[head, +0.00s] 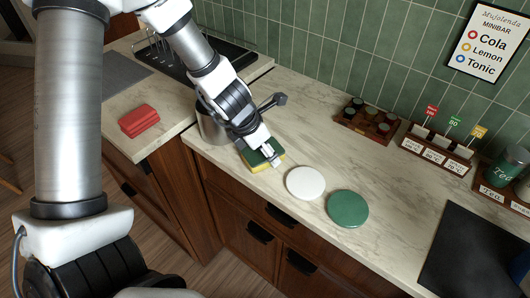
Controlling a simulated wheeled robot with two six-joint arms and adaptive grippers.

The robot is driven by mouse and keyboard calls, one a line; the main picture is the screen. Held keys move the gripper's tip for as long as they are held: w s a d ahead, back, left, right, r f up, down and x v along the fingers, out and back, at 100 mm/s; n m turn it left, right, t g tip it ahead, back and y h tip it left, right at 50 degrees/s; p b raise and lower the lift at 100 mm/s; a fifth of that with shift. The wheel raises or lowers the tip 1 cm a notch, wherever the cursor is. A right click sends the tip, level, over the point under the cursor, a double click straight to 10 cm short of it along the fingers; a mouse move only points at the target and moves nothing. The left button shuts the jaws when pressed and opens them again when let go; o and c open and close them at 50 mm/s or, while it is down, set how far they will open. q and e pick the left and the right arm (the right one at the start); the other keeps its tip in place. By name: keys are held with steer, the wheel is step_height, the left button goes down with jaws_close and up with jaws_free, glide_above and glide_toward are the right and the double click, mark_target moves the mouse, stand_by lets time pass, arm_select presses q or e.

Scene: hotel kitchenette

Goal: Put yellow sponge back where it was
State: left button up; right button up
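The yellow sponge (263,167) has a dark green top layer. It is at the counter's front part, just left of a white disc. My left gripper (271,158) comes down over the sponge from above, with its fingers at the sponge and covering part of it. I cannot tell whether the fingers are closed on it, or whether the sponge rests on the counter or is slightly raised. My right gripper is not in view.
A white disc (305,183) and a green disc (347,208) lie to the right. A folded red cloth (138,120) lies left. A jar rack (367,123) stands at the back.

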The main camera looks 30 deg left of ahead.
arm_select(q)
steer(key=o, duration=1.5)
steer(key=shift+d, duration=0.1)
steer(key=shift+o, duration=0.2)
steer(key=shift+r, duration=0.25)
steer(key=p+v, duration=1)
steer(key=v, duration=0.2)
steer(key=shift+s+p, duration=0.15)
steer(key=shift+p, duration=0.2)
steer(key=shift+f, duration=0.15)
